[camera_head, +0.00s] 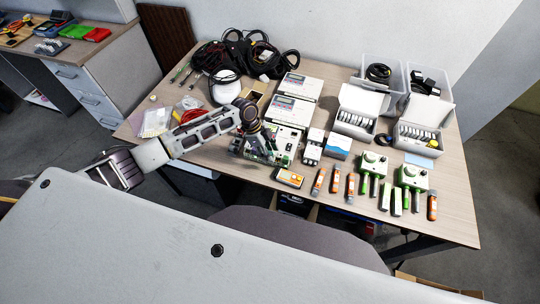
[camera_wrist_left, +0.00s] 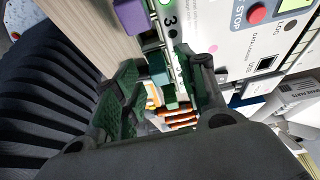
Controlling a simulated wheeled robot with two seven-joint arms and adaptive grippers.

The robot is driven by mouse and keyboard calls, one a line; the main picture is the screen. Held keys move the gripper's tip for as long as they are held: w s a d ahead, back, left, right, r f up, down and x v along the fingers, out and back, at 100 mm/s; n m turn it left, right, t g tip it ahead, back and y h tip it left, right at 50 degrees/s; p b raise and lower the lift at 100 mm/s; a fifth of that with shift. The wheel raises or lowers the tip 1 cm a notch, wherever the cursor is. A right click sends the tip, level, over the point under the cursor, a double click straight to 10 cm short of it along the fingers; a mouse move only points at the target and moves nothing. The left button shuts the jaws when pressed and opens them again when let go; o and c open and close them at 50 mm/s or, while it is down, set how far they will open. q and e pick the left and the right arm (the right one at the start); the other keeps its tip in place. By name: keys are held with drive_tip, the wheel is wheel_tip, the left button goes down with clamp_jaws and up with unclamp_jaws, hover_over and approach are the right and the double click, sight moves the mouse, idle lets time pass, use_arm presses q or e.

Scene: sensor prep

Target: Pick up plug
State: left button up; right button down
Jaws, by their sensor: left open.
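My left gripper (camera_head: 250,144) is over the white unit with green terminals (camera_head: 287,143) on the table. In the left wrist view, its two dark green fingers (camera_wrist_left: 163,90) stand apart. A small teal-green block (camera_wrist_left: 160,72), which looks like a plug, shows between them at the unit's edge, by a printed 3. I cannot tell whether a finger touches it. A purple block (camera_wrist_left: 130,16) sits farther along the same edge. In the head view the gripper hides part of the unit, and the plugs are too small to make out. My right gripper is not in view.
A yellow-orange meter (camera_head: 289,178) lies at the table's front edge, with several orange-grey handheld devices (camera_head: 335,180) to its right. Two white control boxes (camera_head: 298,87) stand behind the unit.

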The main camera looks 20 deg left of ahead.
use_arm(q)
clamp_jaws()
idle(0.3)
drive_tip(key=shift+r, duration=0.1)
wheel_tip(320, 180, up, 10)
drive_tip(key=b, duration=0.1)
idle(0.7)
idle(0.5)
